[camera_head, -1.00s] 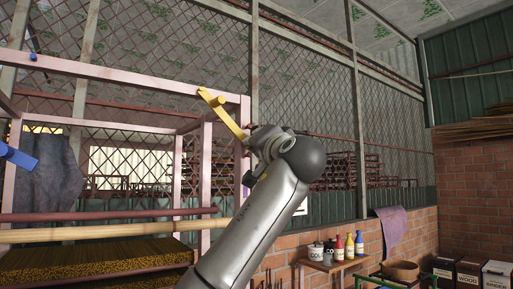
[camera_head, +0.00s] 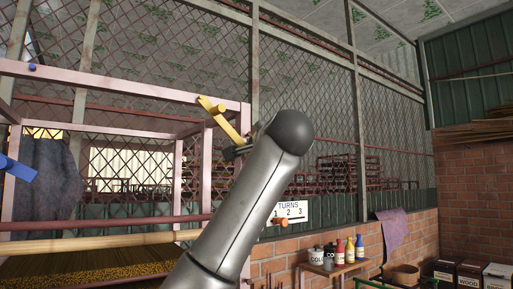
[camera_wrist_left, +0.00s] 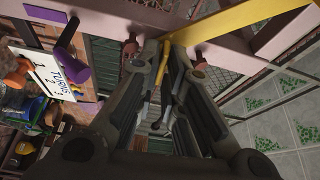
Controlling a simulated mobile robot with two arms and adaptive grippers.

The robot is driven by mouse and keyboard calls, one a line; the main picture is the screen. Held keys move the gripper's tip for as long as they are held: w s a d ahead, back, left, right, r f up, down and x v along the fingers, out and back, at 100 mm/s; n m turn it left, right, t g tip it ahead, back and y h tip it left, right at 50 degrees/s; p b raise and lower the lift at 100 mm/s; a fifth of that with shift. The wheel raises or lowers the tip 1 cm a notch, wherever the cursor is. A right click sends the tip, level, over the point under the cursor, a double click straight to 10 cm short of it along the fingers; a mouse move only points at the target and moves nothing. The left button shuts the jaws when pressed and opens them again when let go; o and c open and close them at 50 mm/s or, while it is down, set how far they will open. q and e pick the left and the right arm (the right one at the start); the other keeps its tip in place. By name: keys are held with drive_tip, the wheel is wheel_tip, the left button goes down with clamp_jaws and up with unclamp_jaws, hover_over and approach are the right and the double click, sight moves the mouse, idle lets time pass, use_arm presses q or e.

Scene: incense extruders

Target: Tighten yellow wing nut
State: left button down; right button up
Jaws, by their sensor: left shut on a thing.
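The yellow wing nut (camera_head: 222,118) is a long bar at the upper right corner of the pink frame, slanting down to the right. In the left wrist view the yellow bar (camera_wrist_left: 245,32) crosses the upper right. My left gripper (camera_head: 234,151) is at the bar's lower end, and its fingers are mostly hidden behind my wrist. In the left wrist view, the left gripper (camera_wrist_left: 165,60) is shut on a yellow part between its fingertips. My right gripper is not in view.
A "TURNS 1 2 3" sign (camera_head: 291,208) with an orange knob (camera_head: 281,222) is right of my arm. Purple parts (camera_wrist_left: 76,90) are near the gripper. A blue lever (camera_head: 17,168) is at far left. A bamboo roller (camera_head: 95,242) crosses the frame below.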

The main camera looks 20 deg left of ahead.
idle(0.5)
use_arm(q)
drive_tip(key=c, duration=1.6)
unclamp_jaws()
drive_tip(key=shift+o, duration=0.2)
drive_tip(key=shift+s, duration=0.1)
drive_tip(key=v, duration=1.2)
